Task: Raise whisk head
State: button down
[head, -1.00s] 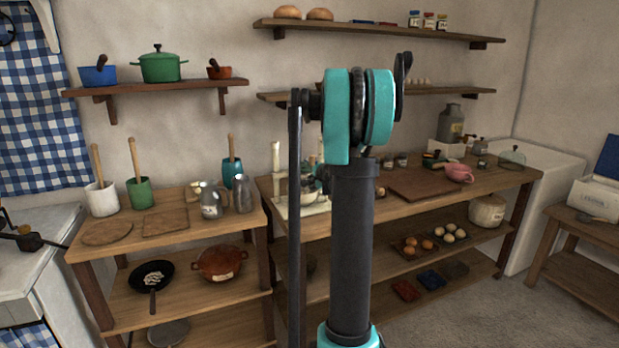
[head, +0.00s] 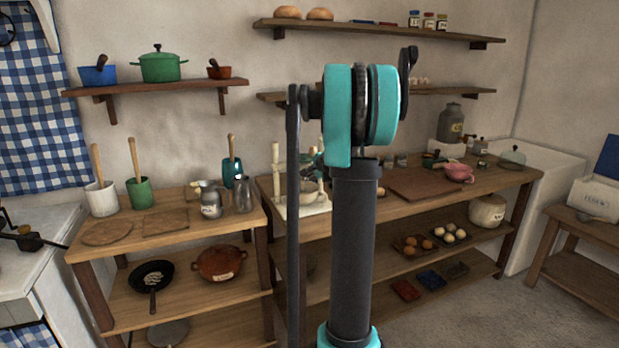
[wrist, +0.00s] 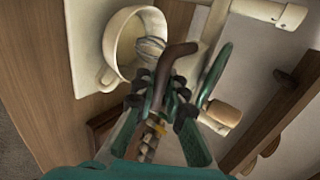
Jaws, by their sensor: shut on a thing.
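The cream whisk stand (head: 277,170) stands on the counter left of my arm in the head view, with a bowl (head: 309,190) on its base. In the wrist view, the cream bowl (wrist: 118,50) is at upper left, with the pale wire whisk (wrist: 150,48) over its opening. My gripper (wrist: 165,88) is shut on a brown curved handle (wrist: 172,55) of the whisk head. A green wheel (wrist: 216,72) and a wooden knob (wrist: 224,113) lie just right of the fingers. My arm hides part of the mechanism in the head view.
A metal jug (head: 244,195) and other vessels stand on the lower table to the left. A wall shelf (head: 440,91) hangs above.

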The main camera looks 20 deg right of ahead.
aim_at(311, 164)
jog(key=shift+r, duration=1.95)
jog(key=c, duration=1.4)
grip_release()
jog(key=shift+c, duration=0.2)
jog(key=shift+r, duration=0.1)
jog(key=v, duration=0.7)
jog(key=shift+a, duration=0.1)
jog(key=s+a+f+n+g+y, duration=0.1)
jog(key=s+a+f+n+g, duration=0.1)
jog(key=s+a+f+n, duration=0.5)
jog(key=s+a+f+n+g, duration=0.1)
jog(key=s+a+f+n, duration=0.2)
jog(key=s+f, duration=0.3)
jog(key=s+a+f+n+g+h, duration=0.1)
jog(key=s+a+f+n, duration=0.3)
jog(key=s, duration=0.9)
jog(key=s+a+f+n+g, duration=0.3)
jog(key=s+a+f, duration=0.4)
jog(key=s+f, duration=0.3)
jog(key=shift+n, duration=0.3)
